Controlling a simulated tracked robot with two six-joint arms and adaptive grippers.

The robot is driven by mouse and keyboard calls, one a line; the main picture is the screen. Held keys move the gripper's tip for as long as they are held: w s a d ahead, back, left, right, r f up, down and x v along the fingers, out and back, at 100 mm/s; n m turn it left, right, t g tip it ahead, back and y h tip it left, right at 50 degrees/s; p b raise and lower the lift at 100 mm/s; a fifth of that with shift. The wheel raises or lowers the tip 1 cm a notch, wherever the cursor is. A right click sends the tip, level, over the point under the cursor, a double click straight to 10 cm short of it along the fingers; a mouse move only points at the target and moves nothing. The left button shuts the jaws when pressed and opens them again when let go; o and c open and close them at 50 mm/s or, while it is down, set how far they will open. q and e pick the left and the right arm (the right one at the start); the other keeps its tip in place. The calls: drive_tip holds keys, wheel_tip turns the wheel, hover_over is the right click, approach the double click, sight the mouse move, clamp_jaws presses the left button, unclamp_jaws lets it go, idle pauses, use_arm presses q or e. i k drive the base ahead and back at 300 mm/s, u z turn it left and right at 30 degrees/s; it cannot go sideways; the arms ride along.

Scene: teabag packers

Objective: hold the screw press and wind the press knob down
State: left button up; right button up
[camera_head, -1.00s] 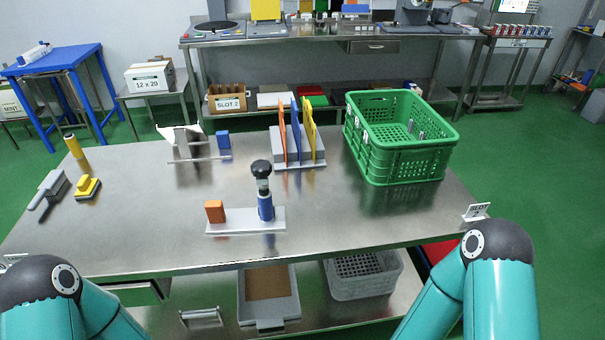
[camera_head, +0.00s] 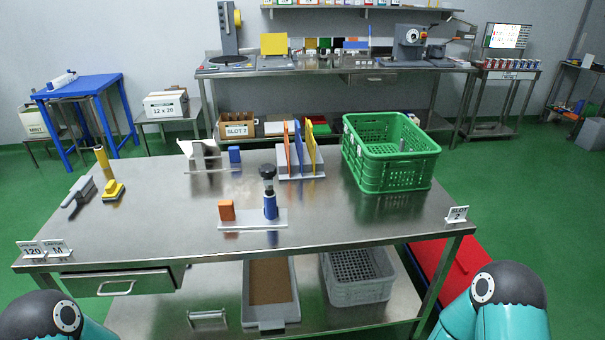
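The screw press stands on a pale base plate (camera_head: 240,225) near the front middle of the steel table. It has an upright blue cylinder (camera_head: 270,206) with a clear and metal stem above it. The black press knob (camera_head: 267,171) tops the stem. An orange block (camera_head: 227,210) sits on the left of the same plate. Nothing is touching the press. Only teal and black links of my arms show, at the bottom left and bottom right corners. Neither gripper is in the picture.
On the steel table (camera_head: 350,220) stand a green crate (camera_head: 385,178) at right and a grey rack (camera_head: 302,176) with orange, blue and yellow dividers. A yellow brush (camera_head: 113,190) and a grey scoop (camera_head: 79,192) lie at left. The table front around the press is clear.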

sight(267, 171)
drive_tip(key=u, duration=0.15)
drive_tip(key=i, duration=0.9)
drive_tip(key=z, duration=0.25)
drive_tip(key=k, duration=0.75)
drive_tip(key=u, duration=0.25)
drive_tip(key=i, duration=0.6)
